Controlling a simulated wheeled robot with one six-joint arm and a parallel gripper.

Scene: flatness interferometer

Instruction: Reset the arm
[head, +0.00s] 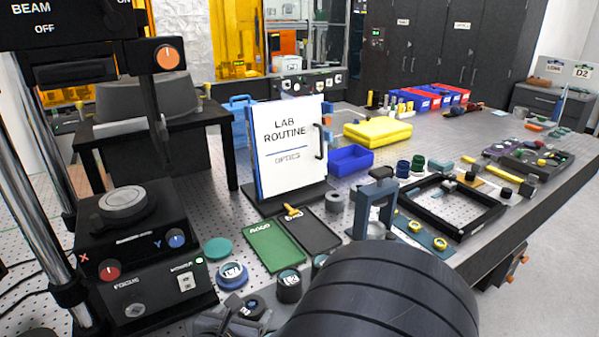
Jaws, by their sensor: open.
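A large dark ribbed rounded body, part of my own arm, fills the bottom middle of the head view and hides the near part of the bench. I cannot make out my gripper's fingers in this view. The arm stands in front of the perforated optical bench (228,186), close to the grey U-shaped stand (371,208) and the small round parts at the front edge.
The interferometer (146,254) with its knobs and post stands at left. A "Lab Routine" board (287,146) stands mid-bench. Green (274,246) and black (307,231) trays, a black square frame (442,208), a blue bin (350,159) and a yellow case (377,132) lie around it.

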